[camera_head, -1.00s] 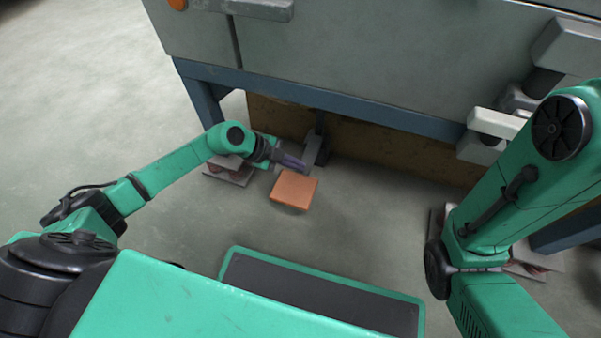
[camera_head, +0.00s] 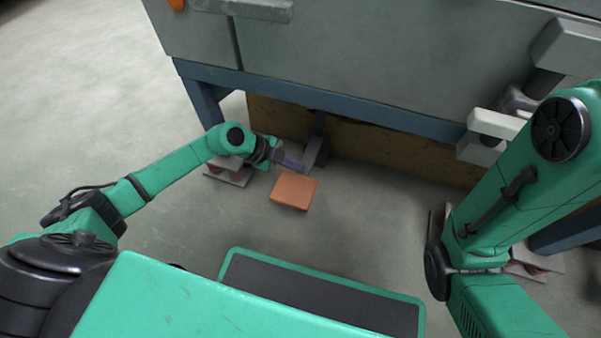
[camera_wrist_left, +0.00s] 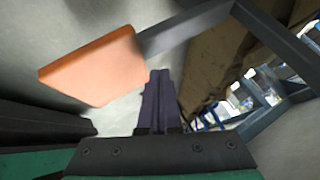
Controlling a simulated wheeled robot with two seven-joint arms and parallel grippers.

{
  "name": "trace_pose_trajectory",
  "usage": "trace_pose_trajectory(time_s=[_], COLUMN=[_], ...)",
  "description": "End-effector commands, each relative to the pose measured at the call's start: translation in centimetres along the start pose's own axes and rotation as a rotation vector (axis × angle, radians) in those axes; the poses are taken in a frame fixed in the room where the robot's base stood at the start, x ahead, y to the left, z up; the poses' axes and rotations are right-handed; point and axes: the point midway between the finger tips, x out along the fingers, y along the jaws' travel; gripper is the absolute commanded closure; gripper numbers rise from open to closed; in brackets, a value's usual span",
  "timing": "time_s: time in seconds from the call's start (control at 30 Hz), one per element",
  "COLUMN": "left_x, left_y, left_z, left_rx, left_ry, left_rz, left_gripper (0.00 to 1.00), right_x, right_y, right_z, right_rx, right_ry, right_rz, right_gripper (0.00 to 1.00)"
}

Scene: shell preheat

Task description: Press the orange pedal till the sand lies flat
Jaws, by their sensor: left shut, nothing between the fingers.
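The orange pedal (camera_head: 295,190) is a flat square pad low over the floor, in front of the machine. In the left wrist view the pedal (camera_wrist_left: 97,68) lies left of the fingers, with a grey lever (camera_wrist_left: 185,28) running from it to the blue frame. My left gripper (camera_head: 300,166) is shut and empty, its fingers just behind the pedal's far edge in the head view. The shut fingers also show in the left wrist view (camera_wrist_left: 158,85). I cannot tell whether they touch the lever. No sand is visible.
The grey machine (camera_head: 340,55) stands on a blue frame (camera_head: 330,102) with a brown panel (camera_head: 390,150) beneath. A foot plate (camera_head: 228,172) lies left of the pedal. The floor (camera_head: 360,215) right of the pedal is clear.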

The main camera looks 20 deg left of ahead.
Motion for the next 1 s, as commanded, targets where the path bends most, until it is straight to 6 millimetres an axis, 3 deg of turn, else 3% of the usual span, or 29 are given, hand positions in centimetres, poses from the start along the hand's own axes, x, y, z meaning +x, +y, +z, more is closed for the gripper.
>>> trace_pose_trajectory(time_s=[1.0], left_x=[0.59], left_y=[0.43], left_z=[0.4], left_rx=[0.0], left_ry=[0.001], left_rz=[0.0], left_gripper=[1.0], right_x=[0.36], right_y=[0.09], right_z=[0.17], right_rx=[-0.001], right_ry=[-0.001], right_rz=[0.0], right_gripper=[0.5])
